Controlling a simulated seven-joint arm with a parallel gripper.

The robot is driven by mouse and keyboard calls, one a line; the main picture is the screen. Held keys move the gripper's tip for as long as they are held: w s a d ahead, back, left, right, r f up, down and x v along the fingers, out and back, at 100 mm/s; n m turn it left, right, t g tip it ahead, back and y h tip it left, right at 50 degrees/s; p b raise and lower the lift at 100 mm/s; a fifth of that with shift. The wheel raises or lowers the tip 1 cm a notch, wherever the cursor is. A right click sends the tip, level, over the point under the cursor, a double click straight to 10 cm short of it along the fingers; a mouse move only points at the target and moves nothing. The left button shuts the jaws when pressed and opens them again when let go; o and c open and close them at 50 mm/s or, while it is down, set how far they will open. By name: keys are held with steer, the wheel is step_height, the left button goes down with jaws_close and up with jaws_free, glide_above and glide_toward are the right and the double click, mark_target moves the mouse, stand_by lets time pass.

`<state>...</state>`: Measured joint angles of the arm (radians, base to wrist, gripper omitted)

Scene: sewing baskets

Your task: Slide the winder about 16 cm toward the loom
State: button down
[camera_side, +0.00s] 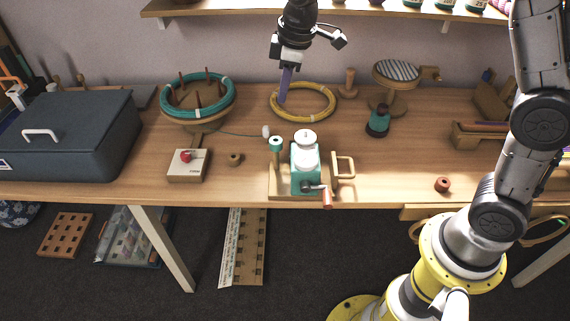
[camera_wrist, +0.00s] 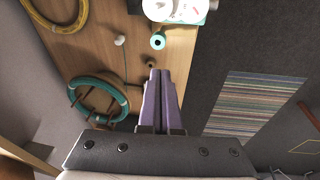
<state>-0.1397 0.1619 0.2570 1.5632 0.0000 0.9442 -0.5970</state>
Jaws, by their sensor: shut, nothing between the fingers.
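The winder (camera_side: 305,170) is a teal-bodied machine with a white top and a red-handled crank. It stands upright on a wooden base near the table's front edge; its white top (camera_wrist: 172,8) is cut off at the top of the wrist view. My gripper (camera_side: 283,99) is shut and empty, its purple fingers pointing down behind the winder, apart from it, over the yellow ring's left side in the side view. The fingers (camera_wrist: 160,72) also show in the wrist view. A wooden frame (camera_side: 492,103) at the right may be the loom; I cannot tell.
The yellow ring (camera_side: 325,117) lies behind the winder. A teal-wound reel (camera_side: 228,112), a small box with a red knob (camera_side: 187,166) and a wooden spool (camera_side: 235,158) are left of it. A teal bottle (camera_side: 377,124) is behind right. Table right of the winder is mostly clear.

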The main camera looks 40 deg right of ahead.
step_height(320, 180, down, 7)
steer(key=w+a+g, duration=0.1)
steer(key=w+a, duration=0.1)
steer(key=w, duration=0.1)
steer(key=g, duration=0.1)
glide_above(285, 178)
steer(key=w+a, duration=0.3)
step_height(285, 178, down, 5)
steer(key=shift+n, duration=0.4)
steer(key=f, duration=0.9)
steer(key=shift+s+f, duration=0.2)
steer(key=shift+f, duration=0.2)
steer(key=shift+s+d+f, duration=0.2)
steer(key=shift+d, duration=0.1)
steer(key=shift+s+d, duration=1.15)
steer(key=s+d, duration=1.1)
steer(key=shift+s+d, duration=0.25)
steer(key=shift+d, duration=0.15)
steer(key=shift+w, duration=0.1)
